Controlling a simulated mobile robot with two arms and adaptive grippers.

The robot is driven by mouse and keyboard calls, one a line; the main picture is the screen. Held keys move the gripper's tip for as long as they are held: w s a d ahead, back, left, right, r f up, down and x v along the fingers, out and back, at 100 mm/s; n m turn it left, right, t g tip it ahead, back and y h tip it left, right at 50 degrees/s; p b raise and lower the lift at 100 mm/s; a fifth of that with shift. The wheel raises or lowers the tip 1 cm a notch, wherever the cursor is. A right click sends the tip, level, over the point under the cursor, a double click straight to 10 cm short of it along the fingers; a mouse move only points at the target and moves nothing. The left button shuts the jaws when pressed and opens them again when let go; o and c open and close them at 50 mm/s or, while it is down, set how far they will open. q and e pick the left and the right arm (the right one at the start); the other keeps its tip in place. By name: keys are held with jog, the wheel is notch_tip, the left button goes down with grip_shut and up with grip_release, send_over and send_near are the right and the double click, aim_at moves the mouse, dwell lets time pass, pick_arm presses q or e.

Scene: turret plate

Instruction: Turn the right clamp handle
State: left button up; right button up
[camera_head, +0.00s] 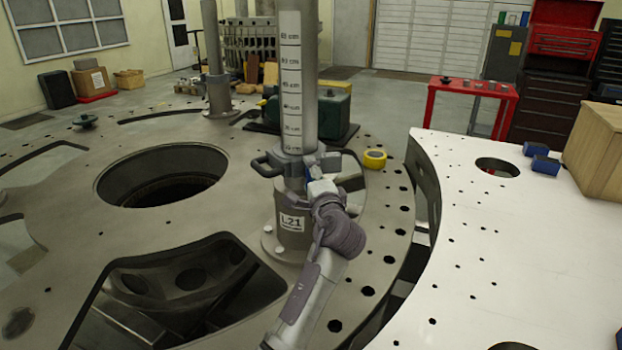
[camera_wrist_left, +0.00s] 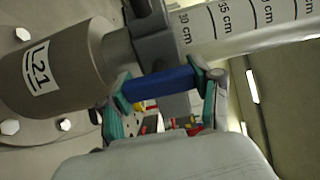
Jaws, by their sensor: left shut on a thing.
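A grey column (camera_head: 290,75) with a centimetre scale stands on a base labelled L21 (camera_head: 292,222). A dark grey clamp (camera_head: 287,167) sits around its lower part, with a loop grip (camera_head: 263,166) at left and another curved part (camera_head: 352,156) at right. My left gripper (camera_head: 318,163) reaches the clamp's near right side from below. In the left wrist view its teal-padded fingers (camera_wrist_left: 163,82) are shut on a blue handle (camera_wrist_left: 160,84), one at each end. The clamp body (camera_wrist_left: 158,46) is just behind the handle. My left arm and hand hide part of the clamp's right side. My right gripper is not in view.
The round turret plate (camera_head: 110,235) has large openings and many small holes. A yellow tape roll (camera_head: 374,159) lies right of the column. A white plate (camera_head: 470,235) with a wooden box (camera_head: 596,150) stands at right. A red table (camera_head: 474,88) is behind.

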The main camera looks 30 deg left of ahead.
pick_arm(q)
jog(key=o, duration=1.2)
jog(key=shift+c, duration=0.2)
notch_tip(320, 180, up, 10)
jog(key=shift+r, duration=0.2)
